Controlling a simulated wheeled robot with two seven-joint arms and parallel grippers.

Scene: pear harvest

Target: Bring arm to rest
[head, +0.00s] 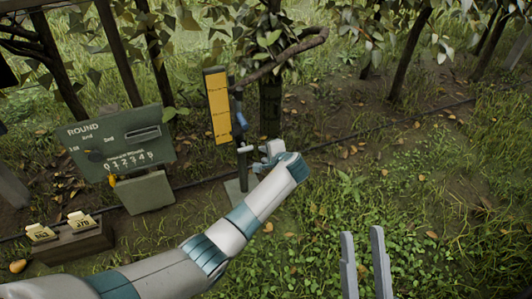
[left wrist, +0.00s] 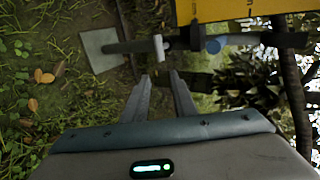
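My left arm reaches in from the lower left in the head view. Its gripper (head: 266,150) is close to a dark post (head: 241,150) that carries a yellow board (head: 217,105). In the left wrist view the two fingers (left wrist: 160,76) stand apart with nothing seen between them.
A green sign reading ROUND (head: 118,145) stands at the left above a green box (head: 147,192). A wooden box (head: 75,243) with yellow tags is at lower left, a yellow fruit (head: 17,266) beside it. A tree trunk (head: 270,110) rises behind the post. Open grass lies at right.

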